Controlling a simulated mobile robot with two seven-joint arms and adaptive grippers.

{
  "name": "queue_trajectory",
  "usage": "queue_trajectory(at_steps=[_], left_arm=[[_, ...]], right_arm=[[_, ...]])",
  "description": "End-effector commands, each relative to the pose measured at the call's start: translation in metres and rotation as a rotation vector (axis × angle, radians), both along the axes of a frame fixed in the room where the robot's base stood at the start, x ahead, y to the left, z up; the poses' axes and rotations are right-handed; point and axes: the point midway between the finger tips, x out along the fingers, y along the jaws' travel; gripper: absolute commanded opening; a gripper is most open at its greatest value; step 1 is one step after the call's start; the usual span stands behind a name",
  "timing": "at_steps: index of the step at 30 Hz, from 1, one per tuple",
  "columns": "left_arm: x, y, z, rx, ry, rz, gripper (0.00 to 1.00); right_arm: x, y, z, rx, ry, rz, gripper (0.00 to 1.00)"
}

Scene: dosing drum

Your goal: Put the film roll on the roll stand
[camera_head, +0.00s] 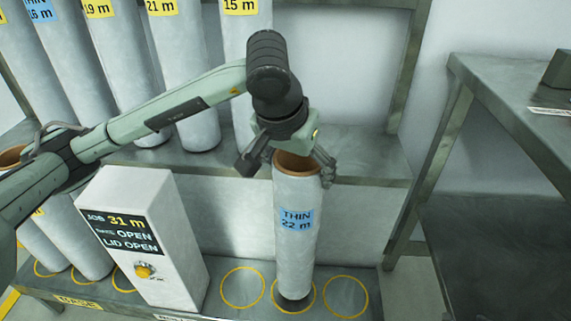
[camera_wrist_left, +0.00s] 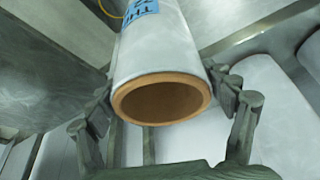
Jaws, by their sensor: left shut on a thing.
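My left gripper (camera_head: 288,162) points down and is shut on the upper end of a white film roll (camera_head: 295,245). The roll has a brown core and a blue label reading "THIN 22 m". It is nearly upright, with its lower end over the middle of three yellow rings on the right of the low platform (camera_head: 225,312). A dark patch shows under it; I cannot tell if it touches. In the left wrist view the fingers (camera_wrist_left: 165,105) flank the roll's open end (camera_wrist_left: 162,100). Which part is the roll stand is unclear. My right gripper is out of view.
A white control box (camera_head: 150,235) reads "JOB 31 m" and "LID OPEN", left of the held roll. Rings left (camera_head: 242,287) and right (camera_head: 346,296) of it are empty. Several labelled rolls (camera_head: 180,70) stand on the shelf behind. A metal table (camera_head: 510,100) stands right.

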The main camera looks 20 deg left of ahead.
Motion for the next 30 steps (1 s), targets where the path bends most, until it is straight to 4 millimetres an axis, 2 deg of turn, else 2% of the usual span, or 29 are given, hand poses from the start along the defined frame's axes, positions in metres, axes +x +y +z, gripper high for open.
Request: queue_trajectory(at_steps=[6,10,30], left_arm=[[0.000,0.000,-0.026,-0.002,0.000,0.001,0.22],[0.000,0.000,-0.036,-0.002,-0.003,0.001,0.22],[0.001,0.000,-0.038,-0.002,-0.005,0.001,0.22]], right_arm=[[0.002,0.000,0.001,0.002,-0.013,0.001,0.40],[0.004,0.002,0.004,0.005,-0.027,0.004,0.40],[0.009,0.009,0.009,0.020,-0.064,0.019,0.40]])
